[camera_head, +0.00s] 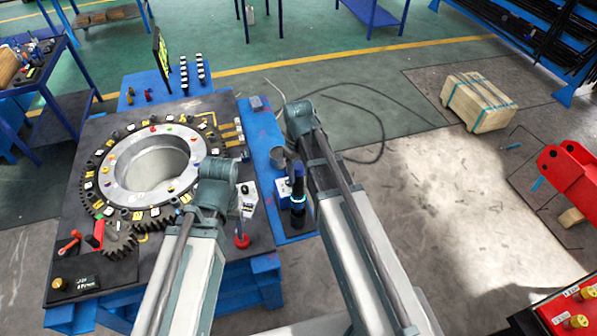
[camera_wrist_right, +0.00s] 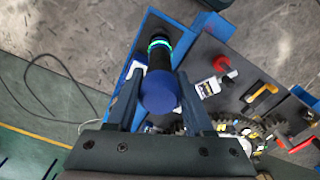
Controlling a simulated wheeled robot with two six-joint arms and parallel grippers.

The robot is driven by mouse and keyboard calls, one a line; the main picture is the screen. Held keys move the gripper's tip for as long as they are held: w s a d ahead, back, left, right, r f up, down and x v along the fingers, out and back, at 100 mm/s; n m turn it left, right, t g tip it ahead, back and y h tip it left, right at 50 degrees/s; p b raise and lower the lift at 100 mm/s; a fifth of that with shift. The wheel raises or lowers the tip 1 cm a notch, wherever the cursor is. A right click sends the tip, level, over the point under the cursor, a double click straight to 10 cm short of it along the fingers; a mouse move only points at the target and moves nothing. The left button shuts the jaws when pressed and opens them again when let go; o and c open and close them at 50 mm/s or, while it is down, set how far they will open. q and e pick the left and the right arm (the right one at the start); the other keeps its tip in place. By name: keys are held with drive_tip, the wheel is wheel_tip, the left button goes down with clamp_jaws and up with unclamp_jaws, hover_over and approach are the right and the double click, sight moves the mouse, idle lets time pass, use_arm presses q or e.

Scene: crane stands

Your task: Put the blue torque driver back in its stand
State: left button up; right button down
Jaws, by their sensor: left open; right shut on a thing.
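The blue torque driver (camera_head: 297,199) has a dark body, a glowing cyan ring and a round blue cap. It stands roughly upright over the blue strip at the workbench's right edge. In the right wrist view, my right gripper (camera_wrist_right: 161,78) is shut on the driver (camera_wrist_right: 160,92), with its cap towards the camera. In the head view my right wrist mostly hides that gripper. A grey round cup (camera_head: 278,155) and a blue block with a white label (camera_head: 283,188) are beside the driver; I cannot tell which is its stand. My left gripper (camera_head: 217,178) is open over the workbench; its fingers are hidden.
A large metal ring (camera_head: 150,165) with gears and small parts fills the workbench. A wooden crate (camera_head: 478,102) is on the floor at right. A cable lies behind the right arm.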

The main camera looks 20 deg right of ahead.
sight(299, 185)
drive_tip(key=shift+f+b, duration=3.15)
drive_tip(key=shift+f, duration=0.1)
drive_tip(key=shift+c, duration=1)
unclamp_jaws()
drive_tip(key=shift+r, duration=0.15)
drive_tip(key=shift+r+p, duration=2.4)
drive_tip(key=shift+p, duration=0.15)
wheel_tip(299, 185, up, 8)
drive_tip(key=p, duration=0.7)
drive_tip(key=shift+f+p, duration=0.2)
drive_tip(key=shift+p, duration=0.1)
